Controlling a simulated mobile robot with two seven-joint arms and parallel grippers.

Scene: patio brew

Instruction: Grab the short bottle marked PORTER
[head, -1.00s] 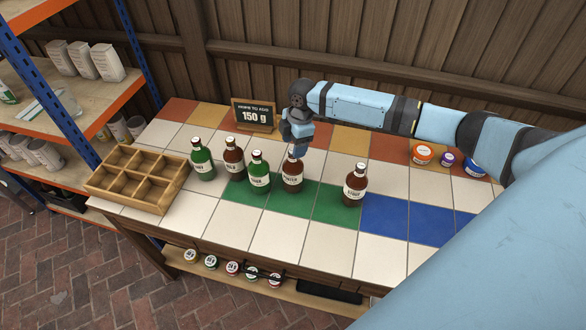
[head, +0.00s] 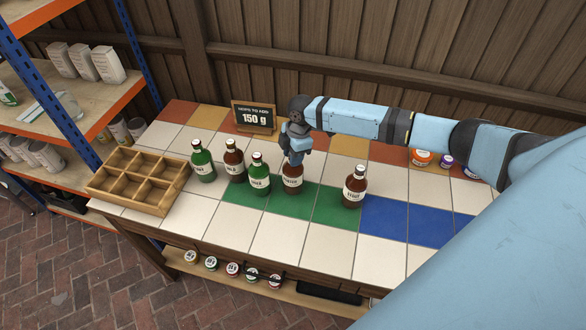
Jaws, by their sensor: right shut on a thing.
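The short brown bottle marked PORTER (head: 292,182) stands upright on the tiled table, on the green tiles. My right gripper (head: 294,160) is over it, shut on its top; the fingers hide the neck and cap. The bottle appears to still rest on the table. My left gripper is not in view.
A green bottle (head: 259,178) stands close on the left, with a brown bottle (head: 234,160) and another green bottle (head: 202,164) beyond. A brown STOUT bottle (head: 355,188) stands to the right. A wooden crate (head: 120,201) is at left; a sign (head: 253,117) stands behind.

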